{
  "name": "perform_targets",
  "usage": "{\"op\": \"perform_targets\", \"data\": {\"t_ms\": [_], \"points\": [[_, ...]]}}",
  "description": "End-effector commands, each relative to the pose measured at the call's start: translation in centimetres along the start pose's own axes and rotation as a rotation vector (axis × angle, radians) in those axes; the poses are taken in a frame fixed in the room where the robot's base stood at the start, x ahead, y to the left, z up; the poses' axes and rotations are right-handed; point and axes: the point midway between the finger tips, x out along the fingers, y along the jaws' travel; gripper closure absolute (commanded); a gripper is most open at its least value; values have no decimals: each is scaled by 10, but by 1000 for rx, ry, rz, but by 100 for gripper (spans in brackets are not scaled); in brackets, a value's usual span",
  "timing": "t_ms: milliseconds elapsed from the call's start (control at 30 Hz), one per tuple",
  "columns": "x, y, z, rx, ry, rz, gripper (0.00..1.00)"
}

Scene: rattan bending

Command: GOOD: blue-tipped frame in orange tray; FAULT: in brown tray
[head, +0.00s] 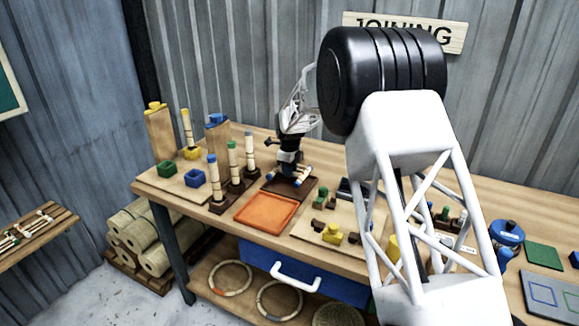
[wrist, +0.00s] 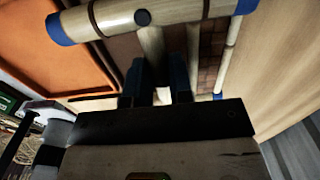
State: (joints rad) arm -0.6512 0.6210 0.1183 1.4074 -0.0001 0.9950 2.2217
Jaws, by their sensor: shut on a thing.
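My gripper (head: 286,170) points down over the brown tray (head: 301,193) in the head view. In the wrist view my gripper (wrist: 157,80) is shut on a pale bar of the blue-tipped frame (wrist: 105,19). The frame is made of pale rods with dark bindings and blue ends. In the head view the frame (head: 303,177) shows partly, at or just above the brown tray; I cannot tell whether it touches. The orange tray (head: 266,211) lies empty in front of the brown tray. It also shows at the left of the wrist view (wrist: 40,45).
Pegs with coloured tips (head: 233,160) stand left of the trays. Blue (head: 194,178) and green (head: 166,169) holders are farther left. A board with yellow and green blocks (head: 318,228) lies right of the orange tray. My arm hides part of the bench's right side.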

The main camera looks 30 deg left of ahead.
Motion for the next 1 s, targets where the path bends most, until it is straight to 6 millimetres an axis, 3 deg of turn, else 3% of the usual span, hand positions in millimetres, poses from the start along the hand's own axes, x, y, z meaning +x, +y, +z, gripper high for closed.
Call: {"op": "perform_targets", "data": {"t_ms": [500,1000], "points": [[37,0,0,0,1,1,100],[41,0,0,0,0,0,100]]}}
